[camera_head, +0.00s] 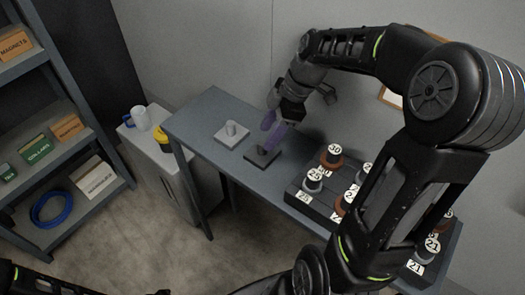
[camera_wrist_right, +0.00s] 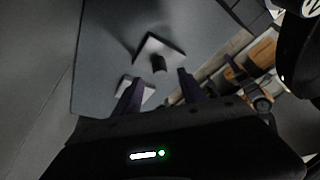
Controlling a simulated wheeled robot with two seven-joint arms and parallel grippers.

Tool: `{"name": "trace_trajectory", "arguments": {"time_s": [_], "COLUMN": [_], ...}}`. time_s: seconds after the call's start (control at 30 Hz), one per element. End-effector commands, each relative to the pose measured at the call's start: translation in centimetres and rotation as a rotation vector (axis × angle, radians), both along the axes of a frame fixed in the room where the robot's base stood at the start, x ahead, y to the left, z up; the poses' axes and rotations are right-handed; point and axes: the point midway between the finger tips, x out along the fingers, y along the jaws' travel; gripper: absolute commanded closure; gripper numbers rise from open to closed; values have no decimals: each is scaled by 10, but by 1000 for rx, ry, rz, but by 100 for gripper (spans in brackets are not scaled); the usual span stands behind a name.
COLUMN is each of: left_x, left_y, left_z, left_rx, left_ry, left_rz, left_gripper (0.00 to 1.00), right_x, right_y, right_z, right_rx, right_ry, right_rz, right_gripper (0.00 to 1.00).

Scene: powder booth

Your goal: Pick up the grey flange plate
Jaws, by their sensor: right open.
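A light grey flange plate (camera_head: 231,136) with a short round stub lies on the blue-grey table (camera_head: 195,112). A darker plate (camera_head: 262,158) with a stub lies just to its right. My right gripper (camera_head: 270,131) is open and empty above the darker plate, its purple fingers pointing down. In the right wrist view, a plate with a dark stub (camera_wrist_right: 158,64) shows beyond the gap between my fingers (camera_wrist_right: 160,88). A second, paler plate (camera_wrist_right: 147,93) is partly hidden behind the left finger. Only part of my left arm shows at the bottom left; its gripper is out of view.
A dark rack (camera_head: 318,208) with several numbered pieces stands on the table's right side, partly behind my right arm. A cabinet (camera_head: 150,150) with a white mug (camera_head: 141,118) and a yellow-topped item (camera_head: 163,134) stands left. Shelves with boxes are further left.

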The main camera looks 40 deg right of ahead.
Motion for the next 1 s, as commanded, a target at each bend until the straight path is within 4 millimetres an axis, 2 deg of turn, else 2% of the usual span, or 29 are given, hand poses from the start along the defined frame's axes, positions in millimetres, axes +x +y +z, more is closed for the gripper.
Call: {"name": "trace_trajectory", "arguments": {"time_s": [0.17, 0.33, 0.93, 1.0], "left_x": [-1, -2, -2, -2], "left_y": [1, 1, 1, 1], "left_z": [12, 13, 12, 12], "left_rx": [3, 4, 3, 3], "left_ry": [3, 5, 5, 5], "left_rz": [1, 2, 1, 1], "left_gripper": [64, 64, 64, 64], "right_x": [3, 7, 8, 8], "right_y": [11, 16, 16, 16], "right_z": [-21, -39, -41, -41], "right_rx": [4, 2, 0, 0], "right_ry": [7, 4, 1, 1], "right_rz": [0, 1, 0, 0], "right_gripper": [52, 52, 52, 56]}}
